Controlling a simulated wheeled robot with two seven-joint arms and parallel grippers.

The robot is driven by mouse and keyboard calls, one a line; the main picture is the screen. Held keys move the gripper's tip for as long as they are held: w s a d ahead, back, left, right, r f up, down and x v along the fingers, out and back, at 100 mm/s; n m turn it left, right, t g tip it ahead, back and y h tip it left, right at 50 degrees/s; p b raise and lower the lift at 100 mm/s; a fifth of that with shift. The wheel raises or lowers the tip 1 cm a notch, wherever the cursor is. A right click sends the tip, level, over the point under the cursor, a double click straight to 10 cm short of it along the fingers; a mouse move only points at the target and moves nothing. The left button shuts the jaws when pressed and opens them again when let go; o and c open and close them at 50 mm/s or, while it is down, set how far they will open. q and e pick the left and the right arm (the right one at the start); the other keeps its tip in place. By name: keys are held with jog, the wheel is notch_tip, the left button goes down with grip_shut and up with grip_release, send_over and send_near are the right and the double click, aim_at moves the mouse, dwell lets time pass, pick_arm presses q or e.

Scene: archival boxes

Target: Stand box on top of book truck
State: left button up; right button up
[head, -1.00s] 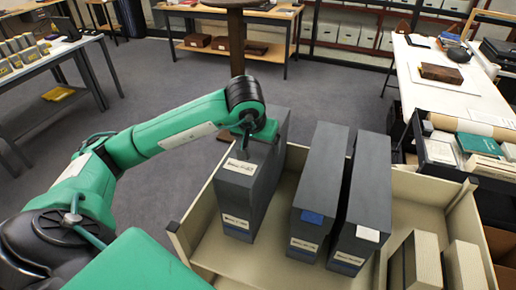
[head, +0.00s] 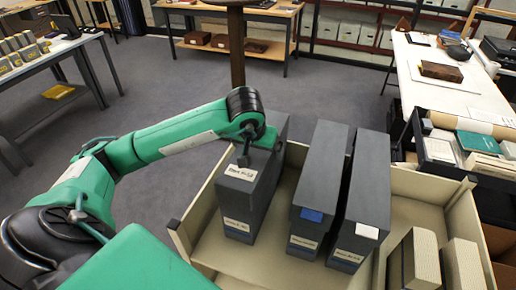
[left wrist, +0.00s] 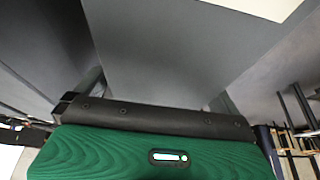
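A tall dark grey archival box (head: 238,205) with white labels is upright at the left part of a cream, low-walled truck top (head: 205,205). My left gripper (head: 250,148) is at the box's top. In the left wrist view, its fingers (left wrist: 156,92) lie at both sides of the grey box (left wrist: 150,50) and appear closed on it. Whether the box's underside touches the truck's surface cannot be told. My right gripper is not in view.
Two more dark grey boxes (head: 316,190) (head: 366,200) stand just right of the box, with a gap. Smaller cream boxes (head: 420,262) are at the lower right. A white table (head: 450,95) is at the right, a grey table (head: 45,62) at the left.

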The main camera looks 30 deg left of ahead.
pick_arm(q)
jog(key=b+v, duration=0.2)
jog(key=v, duration=0.9)
jog(key=shift+s+r, duration=0.3)
jog(key=shift+r, duration=0.2)
